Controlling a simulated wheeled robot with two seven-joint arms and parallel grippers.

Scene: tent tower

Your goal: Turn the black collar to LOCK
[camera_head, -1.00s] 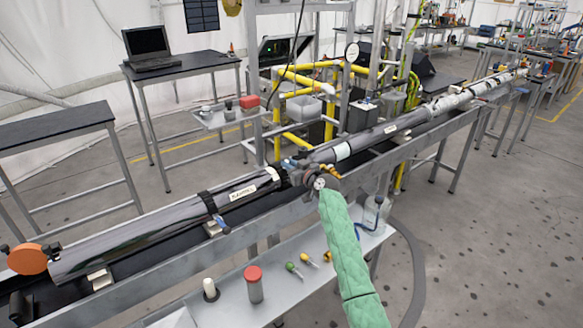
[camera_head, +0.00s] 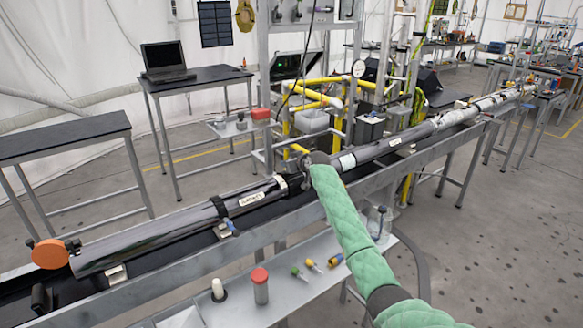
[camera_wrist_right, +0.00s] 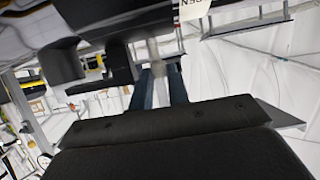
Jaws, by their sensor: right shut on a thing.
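A long grey tube (camera_head: 165,237) lies on a metal rail, with a joint about mid-length. My right gripper (camera_head: 303,170), at the end of the green-sleeved arm, is at this joint and hides much of it in the head view. The wrist view shows the black collar (camera_wrist_right: 118,62) as dark, blocky parts in front of my right gripper (camera_wrist_right: 158,72). Its fingers are closed around a narrow pale part beside these dark parts; the contact is partly hidden. A white label (camera_wrist_right: 195,8), upside down and cut off, sits at the top. My left gripper is not in view.
A grey shelf (camera_head: 283,300) below the rail holds a red-capped jar (camera_head: 260,287), a white-topped bottle (camera_head: 218,290) and small coloured fittings (camera_head: 314,266). Yellow pipes (camera_head: 303,92) and a gauge stand behind the joint. An orange disc (camera_head: 49,254) is at the tube's left end.

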